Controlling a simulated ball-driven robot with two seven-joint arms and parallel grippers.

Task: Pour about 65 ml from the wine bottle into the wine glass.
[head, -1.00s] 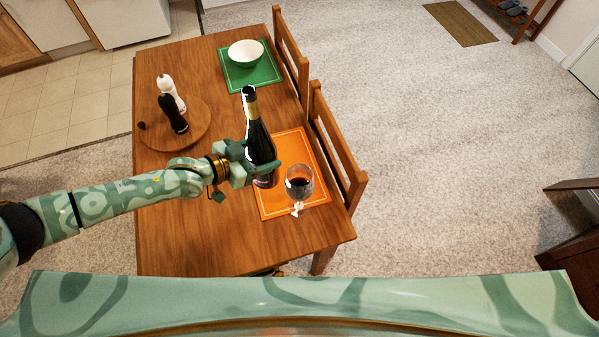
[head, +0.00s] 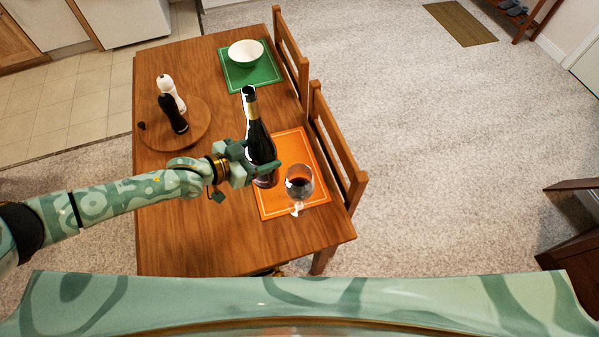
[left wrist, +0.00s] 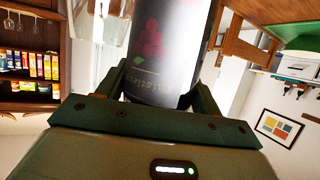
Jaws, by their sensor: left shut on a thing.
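The dark wine bottle (head: 259,140) stands nearly upright in my left gripper (head: 262,170), which is shut around its lower body. In the left wrist view the bottle (left wrist: 162,50) shows its dark label with a red grape print between the fingers (left wrist: 160,92). The wine glass (head: 299,184) stands on the orange placemat (head: 316,160), just right of the bottle and nearer to me. Dark red wine shows in its bowl. Whether the bottle's base touches the table or mat, I cannot tell. My right gripper is not in view.
A round wooden board (head: 197,136) holds a white mill (head: 166,88) and a black mill (head: 172,114). A white bowl (head: 246,53) sits on a green placemat (head: 236,82) at the back. Two chairs (head: 338,150) line the right edge. The table's front left (head: 180,240) is bare.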

